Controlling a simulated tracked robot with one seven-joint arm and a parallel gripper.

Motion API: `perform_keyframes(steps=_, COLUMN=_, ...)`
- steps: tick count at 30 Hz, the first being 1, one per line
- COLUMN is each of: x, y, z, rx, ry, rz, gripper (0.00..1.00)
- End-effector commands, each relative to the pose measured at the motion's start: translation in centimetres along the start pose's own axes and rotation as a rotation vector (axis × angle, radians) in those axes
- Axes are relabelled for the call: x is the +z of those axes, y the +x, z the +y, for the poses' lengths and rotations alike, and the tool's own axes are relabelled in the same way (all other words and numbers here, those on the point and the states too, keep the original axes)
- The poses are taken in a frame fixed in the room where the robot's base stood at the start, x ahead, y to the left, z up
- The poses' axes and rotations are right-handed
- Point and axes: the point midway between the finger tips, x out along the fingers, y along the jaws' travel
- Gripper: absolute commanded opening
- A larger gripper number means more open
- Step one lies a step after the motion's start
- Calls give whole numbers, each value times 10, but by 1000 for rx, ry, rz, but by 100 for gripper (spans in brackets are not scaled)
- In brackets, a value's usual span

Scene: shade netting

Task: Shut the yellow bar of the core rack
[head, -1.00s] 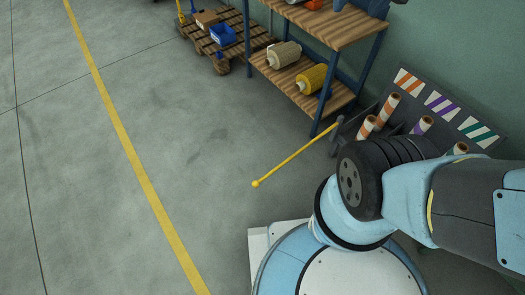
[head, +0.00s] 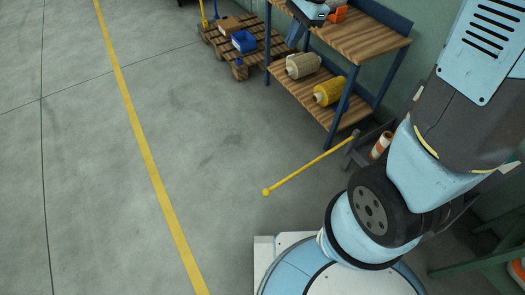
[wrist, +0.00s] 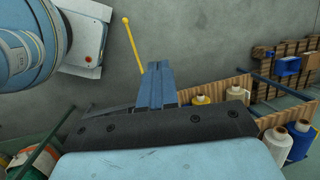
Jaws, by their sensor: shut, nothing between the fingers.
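The yellow bar (head: 308,168) sticks out from the core rack (head: 362,150) over the floor, its round knob at the free end to the left. In the wrist view the yellow bar (wrist: 133,45) stands beyond and left of my fingertips, apart from them. The rack is mostly hidden behind my arm in the head view; one orange-striped core (head: 381,146) shows. My gripper (head: 296,37) is at the top of the head view, in front of the shelf. In the wrist view my gripper (wrist: 159,68) has its blue fingers together, empty.
A wooden shelf unit (head: 365,47) with several spools stands behind the rack. A pallet (head: 262,60) with a blue bin (head: 244,41) is farther back. Open concrete floor with a yellow line (head: 150,165) lies left of the bar.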

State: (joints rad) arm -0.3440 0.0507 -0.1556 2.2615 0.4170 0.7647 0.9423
Motion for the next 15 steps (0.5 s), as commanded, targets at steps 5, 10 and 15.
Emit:
perform_keyframes(steps=5, x=2, y=52, z=-21, rx=59, ry=186, rz=-26, gripper=0)
perform_keyframes(steps=10, x=5, y=103, z=-36, rx=114, ry=367, rz=-30, gripper=0)
perform_keyframes(steps=15, x=8, y=157, z=-45, rx=169, ry=549, rz=-15, gripper=0)
